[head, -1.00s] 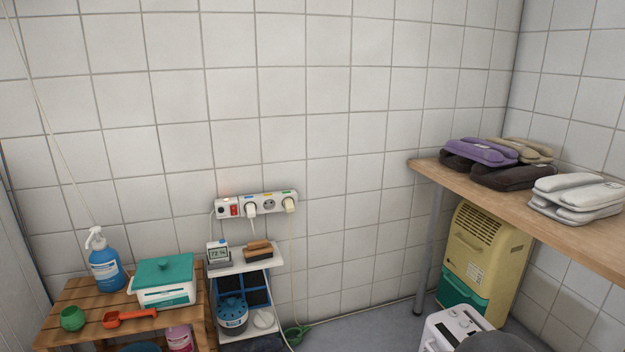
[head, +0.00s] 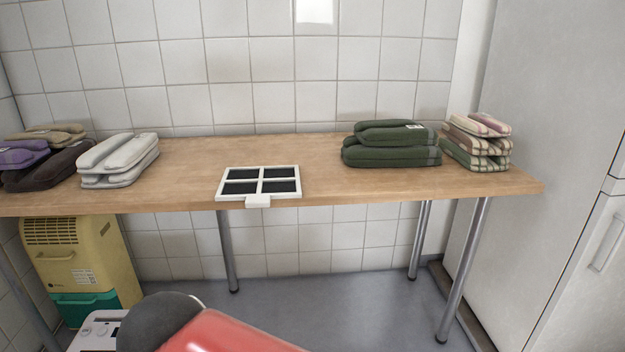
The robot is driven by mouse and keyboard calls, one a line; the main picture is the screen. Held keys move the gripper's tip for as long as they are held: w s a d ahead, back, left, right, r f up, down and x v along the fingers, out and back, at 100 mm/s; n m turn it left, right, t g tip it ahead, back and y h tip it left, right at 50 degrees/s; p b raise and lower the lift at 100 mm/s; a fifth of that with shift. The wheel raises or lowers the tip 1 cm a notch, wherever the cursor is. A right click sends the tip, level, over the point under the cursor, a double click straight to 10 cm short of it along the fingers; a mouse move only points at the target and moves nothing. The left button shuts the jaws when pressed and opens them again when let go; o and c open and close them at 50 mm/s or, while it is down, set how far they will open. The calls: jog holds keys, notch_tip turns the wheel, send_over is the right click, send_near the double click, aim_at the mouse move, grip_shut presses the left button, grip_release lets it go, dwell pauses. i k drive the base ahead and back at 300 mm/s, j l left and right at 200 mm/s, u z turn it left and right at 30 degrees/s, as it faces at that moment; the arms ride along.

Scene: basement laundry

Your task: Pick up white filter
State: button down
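The white filter (head: 262,172) lies flat near the front edge of the wooden table, in the head view. It has a square white frame with dark panels between its crossbars. A small white tab (head: 258,201) at its front reaches the table's front edge. Part of my arm shows at the bottom of the view, below the tabletop and in front of it. My gripper is not in view.
The wooden table (head: 200,190) has folded white towels (head: 118,160) left of the filter and folded green towels (head: 390,146) to its right. Striped towels (head: 478,142) are at the right end. A yellow dehumidifier (head: 80,262) stands below left. A tall white cabinet (head: 545,90) is at right.

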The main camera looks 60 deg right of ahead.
aim_at(256, 186)
jog(key=z, duration=1.5)
jog(key=u, duration=1.45)
jog(key=z, duration=1.45)
jog(key=k+j+z, duration=0.3)
jog(key=k+j, duration=0.1)
jog(key=j, duration=0.15)
